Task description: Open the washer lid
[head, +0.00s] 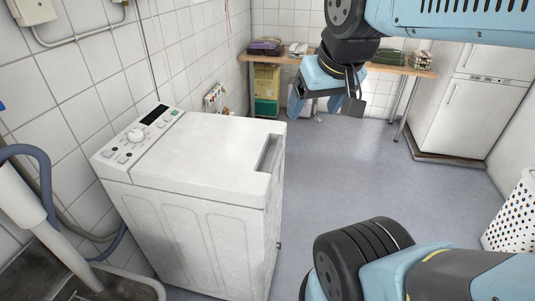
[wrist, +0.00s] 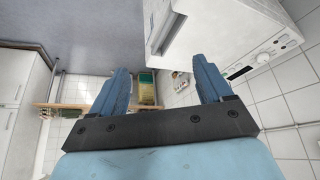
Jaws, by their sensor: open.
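The white top-loading washer (head: 190,200) stands against the tiled wall on the left in the head view. Its lid (head: 205,150) is shut and flat, with a recessed grip (head: 269,152) at its right edge. The control panel (head: 138,135) is along the left edge. My gripper (head: 340,106) hangs in the air beyond and to the right of the washer, apart from it. In the wrist view my gripper (wrist: 162,82) has its two blue fingers spread, with nothing between them. The washer (wrist: 215,35) shows upper right there, with its grip recess (wrist: 165,33).
A wooden table (head: 400,70) with items on it stands at the back. A white fridge (head: 475,100) is at the back right, and a dotted white basket (head: 514,222) at the right edge. A sink (head: 125,284) is at lower left. The grey floor (head: 365,165) between is clear.

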